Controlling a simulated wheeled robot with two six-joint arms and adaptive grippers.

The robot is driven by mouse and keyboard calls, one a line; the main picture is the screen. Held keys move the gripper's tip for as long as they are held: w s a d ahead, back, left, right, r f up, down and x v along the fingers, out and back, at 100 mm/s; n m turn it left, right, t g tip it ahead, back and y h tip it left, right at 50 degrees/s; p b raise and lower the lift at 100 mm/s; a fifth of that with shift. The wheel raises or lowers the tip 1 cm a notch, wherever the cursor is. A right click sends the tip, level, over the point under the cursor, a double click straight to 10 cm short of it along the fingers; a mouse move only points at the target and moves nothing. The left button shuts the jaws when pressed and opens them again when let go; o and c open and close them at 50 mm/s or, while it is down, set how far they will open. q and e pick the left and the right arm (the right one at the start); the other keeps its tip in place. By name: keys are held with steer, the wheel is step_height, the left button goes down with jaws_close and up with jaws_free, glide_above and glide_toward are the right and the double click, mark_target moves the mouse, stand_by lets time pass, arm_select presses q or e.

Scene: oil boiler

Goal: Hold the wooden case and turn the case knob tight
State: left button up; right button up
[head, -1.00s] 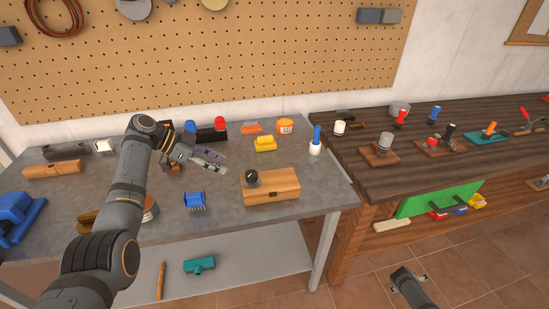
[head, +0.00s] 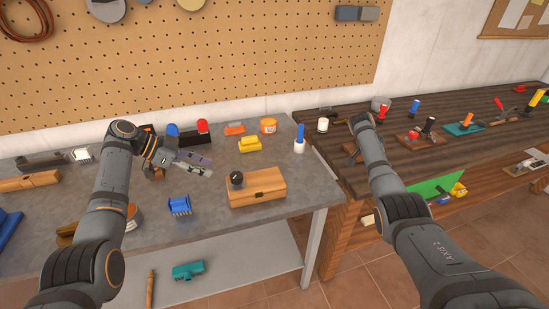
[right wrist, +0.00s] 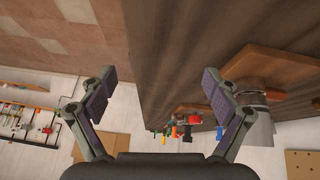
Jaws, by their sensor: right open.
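The wooden case (head: 262,188) lies on the grey bench, near its front right edge. A dark round case knob (head: 236,178) shows at its left end; how tight it is cannot be told. My left gripper (head: 194,164) is above the grey bench, behind and left of the case, with its two fingers apart and nothing between them. My right arm reaches over the dark bench, right of the case; its gripper is largely hidden in the head view. In the right wrist view my right gripper (right wrist: 160,100) is open and empty. Neither gripper touches the case.
A blue clip-like object (head: 180,205) lies left of the case. A yellow block (head: 249,144) and a blue-handled white tool (head: 299,139) stand behind it. The dark bench (head: 455,115) holds several knobs and levers. In the right wrist view a grey cylinder (right wrist: 258,125) is near one finger.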

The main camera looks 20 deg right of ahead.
mark_target(261, 179)
steer(key=w+a+r+y, duration=0.1)
steer(key=w+a, duration=0.1)
steer(key=a, duration=0.5)
steer(key=w+a+r+y, duration=0.1)
steer(key=w+a, duration=0.1)
steer(key=a, duration=0.6)
steer(key=w+a+r+m+y, duration=0.1)
steer(key=w+a+y, duration=0.1)
steer(key=a, duration=0.6)
steer(key=shift+w+a+t, duration=0.2)
steer(key=shift+w+t, duration=0.05)
steer(key=shift+t, duration=0.15)
steer(key=a+r, duration=0.1)
steer(key=a, duration=0.5)
steer(key=a+r+y, duration=0.1)
steer(key=a+r, duration=0.1)
steer(key=a, duration=0.4)
steer(key=a+r+y, duration=0.1)
steer(key=a+r, duration=0.1)
steer(key=a, duration=0.4)
steer(key=shift+s+a+r, duration=0.1)
steer(key=shift+s+r, duration=0.15)
step_height(261, 179, down, 11)
steer(key=shift+r, duration=0.2)
steer(key=c, duration=1.6)
steer(key=shift+o, duration=0.2)
